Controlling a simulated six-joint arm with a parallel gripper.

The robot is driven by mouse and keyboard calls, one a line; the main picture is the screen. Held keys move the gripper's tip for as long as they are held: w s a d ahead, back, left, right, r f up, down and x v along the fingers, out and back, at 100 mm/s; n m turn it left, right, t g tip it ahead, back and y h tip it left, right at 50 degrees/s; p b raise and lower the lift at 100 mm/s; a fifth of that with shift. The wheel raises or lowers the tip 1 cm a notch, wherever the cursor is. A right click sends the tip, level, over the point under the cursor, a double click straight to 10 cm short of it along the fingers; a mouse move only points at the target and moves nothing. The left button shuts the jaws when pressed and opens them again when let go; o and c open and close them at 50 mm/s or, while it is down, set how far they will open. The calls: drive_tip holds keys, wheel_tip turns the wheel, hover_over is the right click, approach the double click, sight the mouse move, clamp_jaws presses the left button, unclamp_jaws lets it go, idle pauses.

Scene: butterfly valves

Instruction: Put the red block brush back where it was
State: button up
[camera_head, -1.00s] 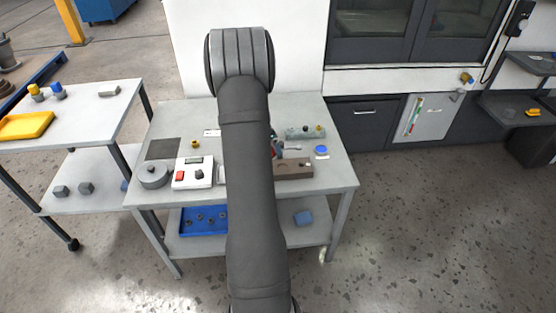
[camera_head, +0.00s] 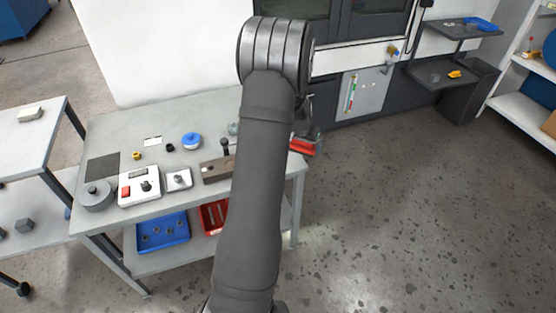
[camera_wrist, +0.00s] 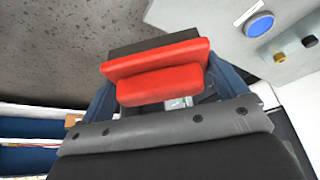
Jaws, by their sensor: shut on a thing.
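The red block brush (camera_wrist: 158,82) is held between the fingers of my gripper (camera_wrist: 162,88) in the wrist view. It has a red body and handle, with a dark bristle side along its far edge. My gripper is shut on it. In the head view the brush (camera_head: 303,147) shows as a red patch past the right edge of the workbench (camera_head: 110,135), beside my arm. My arm hides most of the gripper there. In the wrist view, the floor is below the brush, and the bench edge is at the upper right.
On the bench stand a control box (camera_head: 139,187), a round grey weight (camera_head: 95,196), a brown block (camera_head: 216,169) and a blue-topped round item (camera_head: 191,140). A blue tray (camera_head: 162,233) and a red bin (camera_head: 213,217) are on its lower shelf. Open floor lies right.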

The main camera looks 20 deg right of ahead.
drive_tip(key=shift+s+d+f, duration=0.1)
drive_tip(key=shift+d, duration=0.1)
drive_tip(key=w+a+f, duration=0.2)
drive_tip(key=w, duration=0.1)
drive_tip(key=w+a+f, duration=0.2)
drive_tip(key=w, duration=0.1)
drive_tip(key=w+a+f, duration=0.2)
drive_tip(key=w, duration=0.1)
drive_tip(key=shift+w+f, duration=0.2)
drive_tip(key=shift+f, duration=2.2)
drive_tip(key=o, duration=0.5)
drive_tip(key=shift+f, duration=0.15)
drive_tip(key=shift+o, duration=0.9)
drive_tip(key=shift+a+r, duration=0.15)
drive_tip(key=shift+r, duration=0.3)
drive_tip(key=v, duration=1.1)
drive_tip(key=shift+s+r, duration=0.15)
